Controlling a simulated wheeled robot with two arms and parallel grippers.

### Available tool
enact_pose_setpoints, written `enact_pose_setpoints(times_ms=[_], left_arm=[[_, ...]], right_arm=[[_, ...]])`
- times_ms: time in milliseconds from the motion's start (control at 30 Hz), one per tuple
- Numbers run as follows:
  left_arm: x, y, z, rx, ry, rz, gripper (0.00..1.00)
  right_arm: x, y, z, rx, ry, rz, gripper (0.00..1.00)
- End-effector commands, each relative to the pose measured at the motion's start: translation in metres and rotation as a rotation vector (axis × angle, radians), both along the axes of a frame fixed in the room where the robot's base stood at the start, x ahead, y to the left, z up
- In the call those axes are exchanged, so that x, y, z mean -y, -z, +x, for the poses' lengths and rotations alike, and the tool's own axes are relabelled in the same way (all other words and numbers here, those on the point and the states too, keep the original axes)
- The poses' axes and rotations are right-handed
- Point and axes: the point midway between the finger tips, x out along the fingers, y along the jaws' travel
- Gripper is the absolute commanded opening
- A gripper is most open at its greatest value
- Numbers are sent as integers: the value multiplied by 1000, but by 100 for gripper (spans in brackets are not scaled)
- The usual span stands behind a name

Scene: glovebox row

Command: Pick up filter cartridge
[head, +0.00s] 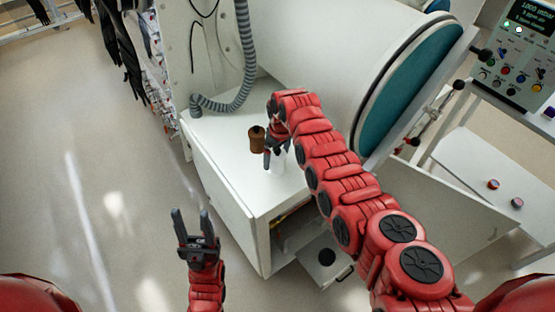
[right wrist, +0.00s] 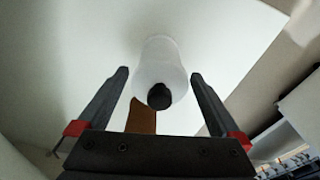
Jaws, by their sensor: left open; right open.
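A whitish cylinder with a black end (right wrist: 163,62), which looks like the filter cartridge, stands on the white cabinet top; in the head view it shows partly (head: 278,165), below my right gripper (head: 275,152). In the right wrist view the open fingers of that gripper (right wrist: 160,75) are on either side of it, with a gap at each side. A brown cylinder with a dark top (head: 257,139) stands close by on the left; it shows partly behind the whitish one in the right wrist view (right wrist: 142,117). My left gripper (head: 192,218) is open and empty over the floor.
A grey corrugated hose (head: 243,60) hangs to the cabinet top (head: 215,128) behind. A large teal round door (head: 410,90) stands to the right of my right arm. An open drawer (head: 325,262) is low at the front. The floor at left is clear.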

Motion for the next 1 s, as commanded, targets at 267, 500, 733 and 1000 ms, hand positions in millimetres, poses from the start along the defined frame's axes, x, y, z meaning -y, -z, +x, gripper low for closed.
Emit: enact_pose_setpoints(times_ms=[267, 500, 733, 1000], left_arm=[[0, -1, 0, 0, 0, 0, 50], [0, -1, 0, 0, 0, 0, 50], [0, -1, 0, 0, 0, 0, 50], [0, -1, 0, 0, 0, 0, 50]], right_arm=[[0, 2, 0, 1, 1, 1, 100], [0, 3, 0, 0, 1, 0, 64], [0, 3, 0, 0, 1, 0, 23], [0, 2, 0, 0, 1, 0, 15]])
